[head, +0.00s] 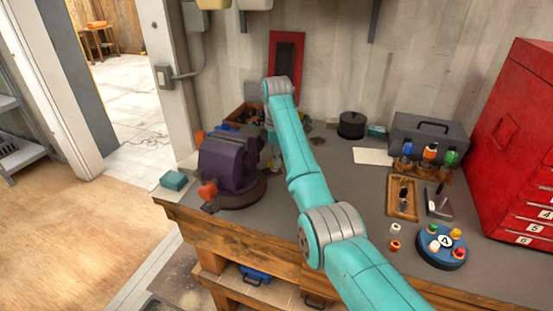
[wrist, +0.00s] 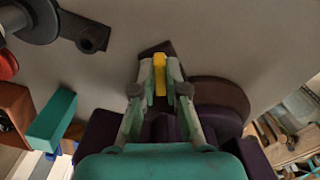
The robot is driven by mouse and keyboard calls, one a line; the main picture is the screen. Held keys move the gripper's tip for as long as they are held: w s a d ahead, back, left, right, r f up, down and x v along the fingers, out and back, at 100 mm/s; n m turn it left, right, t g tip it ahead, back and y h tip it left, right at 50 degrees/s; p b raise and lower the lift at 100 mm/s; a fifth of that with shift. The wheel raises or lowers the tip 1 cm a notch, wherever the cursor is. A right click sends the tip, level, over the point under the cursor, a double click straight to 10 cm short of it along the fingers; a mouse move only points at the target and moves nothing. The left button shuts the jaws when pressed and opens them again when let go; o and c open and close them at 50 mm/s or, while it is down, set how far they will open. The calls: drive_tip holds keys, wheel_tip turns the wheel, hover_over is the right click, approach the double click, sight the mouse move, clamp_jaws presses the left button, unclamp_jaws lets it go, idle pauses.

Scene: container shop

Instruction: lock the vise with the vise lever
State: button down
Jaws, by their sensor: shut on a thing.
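The purple vise (head: 228,162) stands on its round brown base at the left end of the bench. In the wrist view, parts of the vise (wrist: 100,130) and its brown base (wrist: 222,93) show below and beside my gripper. My gripper (wrist: 160,78) is shut on a narrow yellow piece, which looks like the grip of the vise lever (wrist: 160,70). A dark brown part shows just beyond the fingertips. In the head view my gripper is largely hidden at the right of the vise, behind my arm.
A teal box (head: 174,180) sits left of the vise. A wooden tray (head: 402,198), a grey toolbox (head: 428,137), a black round pot (head: 352,125) and a blue round holder (head: 442,248) stand to the right. A red cabinet (head: 520,140) bounds the right side.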

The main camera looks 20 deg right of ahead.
drive_tip(key=m, duration=0.5)
drive_tip(key=shift+s, duration=0.1)
drive_tip(key=m, duration=0.5)
drive_tip(key=shift+s+a, duration=0.1)
drive_tip(key=shift+a, duration=0.05)
drive_tip(key=shift+r+m, duration=0.1)
drive_tip(key=shift+m, duration=0.3)
drive_tip(key=c, duration=1.2)
unclamp_jaws()
